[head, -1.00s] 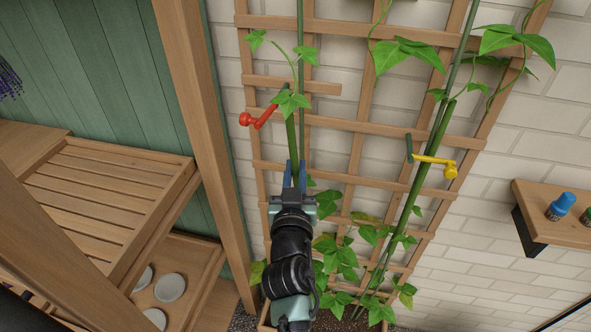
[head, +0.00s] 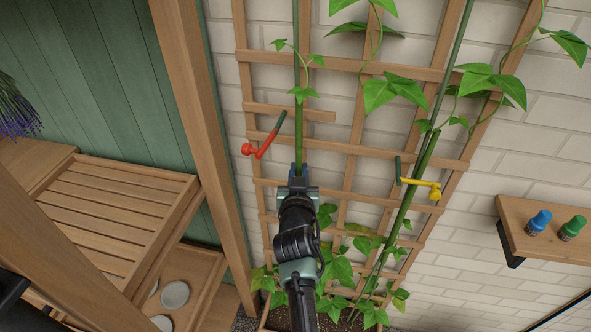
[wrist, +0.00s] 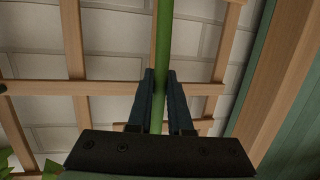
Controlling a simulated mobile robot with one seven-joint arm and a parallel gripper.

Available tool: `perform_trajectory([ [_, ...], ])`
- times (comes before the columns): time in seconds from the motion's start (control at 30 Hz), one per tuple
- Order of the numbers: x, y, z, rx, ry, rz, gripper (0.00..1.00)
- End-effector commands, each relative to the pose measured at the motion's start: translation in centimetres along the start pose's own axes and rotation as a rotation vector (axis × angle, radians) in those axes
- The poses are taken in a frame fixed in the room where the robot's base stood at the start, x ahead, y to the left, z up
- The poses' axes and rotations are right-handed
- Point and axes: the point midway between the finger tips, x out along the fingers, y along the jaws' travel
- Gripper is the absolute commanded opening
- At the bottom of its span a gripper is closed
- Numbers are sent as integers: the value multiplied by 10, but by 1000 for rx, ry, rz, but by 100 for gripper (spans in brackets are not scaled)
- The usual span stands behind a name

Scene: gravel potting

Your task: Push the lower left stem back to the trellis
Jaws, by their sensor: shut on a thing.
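The lower left stem (head: 298,125) is a thick green stalk with a leafy tip, nearly upright in front of the wooden trellis (head: 350,148). In the head view it lines up with the thin green cane above it. My gripper (head: 298,170) is shut on the stem from below. In the wrist view the stem (wrist: 164,40) runs between the two dark fingers of my gripper (wrist: 161,76), with trellis slats and wall behind. I cannot tell whether the stem touches the trellis. A red clip (head: 262,148) with a dark green arm is on the trellis, left of the stem.
A yellow clip (head: 420,183) is at the right stem (head: 422,160). Leaves (head: 340,268) crowd the trellis foot. A wooden post (head: 205,150) and slatted shelf (head: 115,210) are at left. A small shelf (head: 550,245) with blue and green-topped items is at right.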

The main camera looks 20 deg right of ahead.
Motion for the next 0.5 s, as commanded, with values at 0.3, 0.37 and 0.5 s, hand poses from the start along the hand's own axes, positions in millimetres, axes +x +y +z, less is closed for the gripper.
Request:
perform_trajectory([
  [0.3,30,6,-8,21,-112,-5,0],
  [0.37,31,7,-8,22,-117,-6,0],
  [0.5,31,7,-8,23,-117,-6,0],
])
